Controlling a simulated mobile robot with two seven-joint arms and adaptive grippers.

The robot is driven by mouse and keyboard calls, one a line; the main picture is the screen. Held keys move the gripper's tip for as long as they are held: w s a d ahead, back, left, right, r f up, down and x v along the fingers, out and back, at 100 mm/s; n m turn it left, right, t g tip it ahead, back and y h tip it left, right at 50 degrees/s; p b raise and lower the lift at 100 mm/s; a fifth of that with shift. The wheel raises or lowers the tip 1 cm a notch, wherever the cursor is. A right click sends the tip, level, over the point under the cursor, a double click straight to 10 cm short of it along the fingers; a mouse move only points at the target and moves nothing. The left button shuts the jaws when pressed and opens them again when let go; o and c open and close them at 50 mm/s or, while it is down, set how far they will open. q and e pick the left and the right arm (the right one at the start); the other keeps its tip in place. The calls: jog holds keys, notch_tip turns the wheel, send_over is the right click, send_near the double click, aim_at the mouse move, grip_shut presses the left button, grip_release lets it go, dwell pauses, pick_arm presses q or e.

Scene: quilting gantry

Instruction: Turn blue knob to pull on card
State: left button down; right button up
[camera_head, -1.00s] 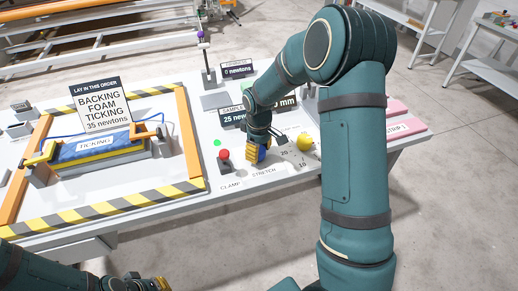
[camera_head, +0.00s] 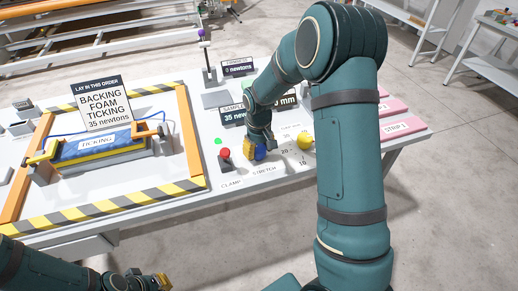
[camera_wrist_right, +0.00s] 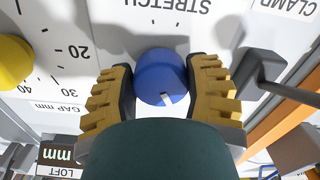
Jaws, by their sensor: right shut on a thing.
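The blue knob (camera_head: 260,153) sits on the white bench top at the STRETCH label. My right gripper (camera_head: 254,155) points down over it, yellow fingers on either side. In the right wrist view the round blue knob (camera_wrist_right: 158,72), with a white pointer mark, lies between the two fingers (camera_wrist_right: 163,84), which are shut on it. The card (camera_head: 105,104) reads BACKING, FOAM, TICKING, 35 newtons. A dark display (camera_head: 238,68) reads 0 newtons. My left gripper (camera_head: 155,283) is at the bottom edge, away from the bench items; its jaws are unclear.
A red knob (camera_head: 224,154) stands left of the blue knob, at CLAMP. A yellow knob (camera_head: 304,142) stands right of it on a numbered scale. A blue TICKING piece (camera_head: 98,143) lies inside the striped frame.

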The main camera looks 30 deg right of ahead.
aim_at(259, 148)
jog(key=o, duration=1.2)
jog(key=shift+r, duration=0.15)
notch_tip(259, 148, up, 12)
jog(key=shift+f, duration=0.1)
